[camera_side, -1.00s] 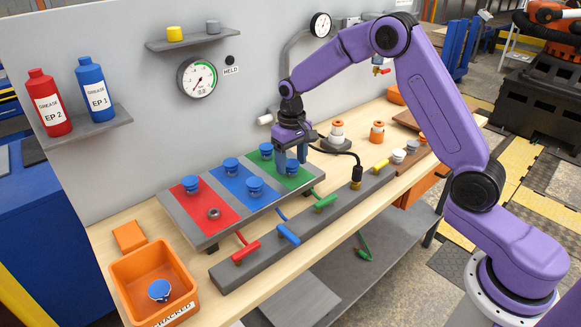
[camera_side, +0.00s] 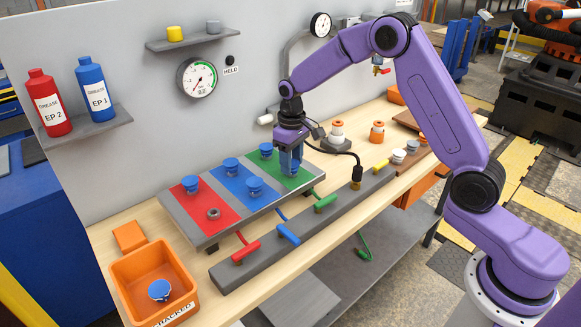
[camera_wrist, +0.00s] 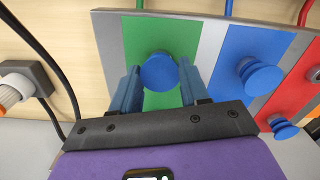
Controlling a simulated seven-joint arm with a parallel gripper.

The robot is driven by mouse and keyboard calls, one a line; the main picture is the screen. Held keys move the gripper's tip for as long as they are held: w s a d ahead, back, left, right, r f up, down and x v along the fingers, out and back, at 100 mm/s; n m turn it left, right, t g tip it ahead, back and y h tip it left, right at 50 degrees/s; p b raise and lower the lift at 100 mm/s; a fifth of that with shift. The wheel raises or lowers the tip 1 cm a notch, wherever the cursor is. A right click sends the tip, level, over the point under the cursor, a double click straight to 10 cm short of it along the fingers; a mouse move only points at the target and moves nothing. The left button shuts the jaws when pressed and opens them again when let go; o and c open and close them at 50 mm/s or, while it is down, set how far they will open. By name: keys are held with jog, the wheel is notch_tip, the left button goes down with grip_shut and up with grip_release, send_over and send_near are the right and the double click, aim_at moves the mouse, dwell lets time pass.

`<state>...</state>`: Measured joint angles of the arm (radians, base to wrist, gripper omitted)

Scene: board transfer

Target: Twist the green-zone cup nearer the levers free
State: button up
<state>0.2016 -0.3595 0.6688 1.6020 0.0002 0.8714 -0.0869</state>
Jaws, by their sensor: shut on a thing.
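The green-zone cup nearer the levers is a round blue cup (camera_wrist: 158,73), seen from above in the wrist view on the green zone (camera_wrist: 178,35). My gripper (camera_wrist: 159,70) is shut on it, one blue finger on each side. In the side view my gripper (camera_side: 291,168) points down over the near part of the green zone, and its fingers mostly hide this cup. The other green-zone cup (camera_side: 266,150) stands behind it, close to the wall side. The green lever (camera_side: 326,202) lies in front of the board on a grey rail.
Two blue cups (camera_side: 254,186) stand on the blue zone, and one (camera_side: 191,184) on the red zone beside a bare fitting (camera_side: 214,213). Blue (camera_side: 289,233) and red (camera_side: 246,250) levers share the rail. An orange bin (camera_side: 124,272) holds a blue-and-white cup. A gauge (camera_side: 197,78) hangs behind.

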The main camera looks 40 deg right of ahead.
jog(key=shift+n, duration=0.8)
jog(key=shift+r, duration=0.1)
jog(key=n, duration=0.2)
jog(key=shift+n, duration=1.1)
jog(key=n, duration=0.2)
jog(key=shift+n, duration=0.3)
jog(key=o, duration=1.1)
jog(key=shift+c, duration=0.2)
